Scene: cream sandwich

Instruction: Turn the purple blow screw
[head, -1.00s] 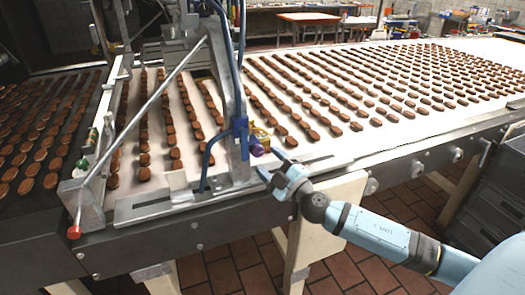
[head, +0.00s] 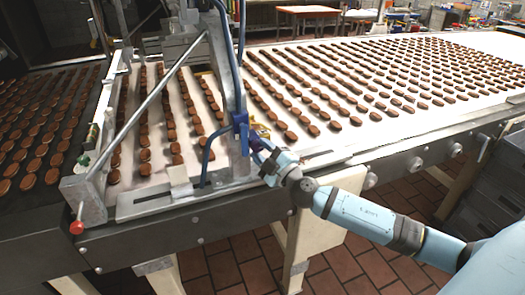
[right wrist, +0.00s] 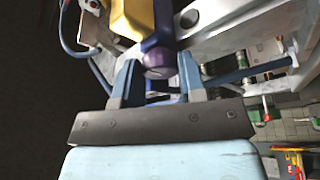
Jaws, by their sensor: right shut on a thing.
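The purple blow screw (right wrist: 157,60) shows in the right wrist view as a rounded purple knob at the end of a dark purple and yellow fitting (right wrist: 127,18). My right gripper (right wrist: 157,78) has one finger on each side of the knob and is shut on it. In the head view my right gripper (head: 262,153) reaches the fitting beside the blue clamp on the metal frame, and it hides most of the knob. My left gripper is not in view.
A metal frame (head: 146,110) with a diagonal rod and blue hoses (head: 231,60) stands close to the gripper. A white conveyor (head: 345,140) carries rows of brown biscuits. A dark conveyor (head: 60,85) with more biscuits lies at the left.

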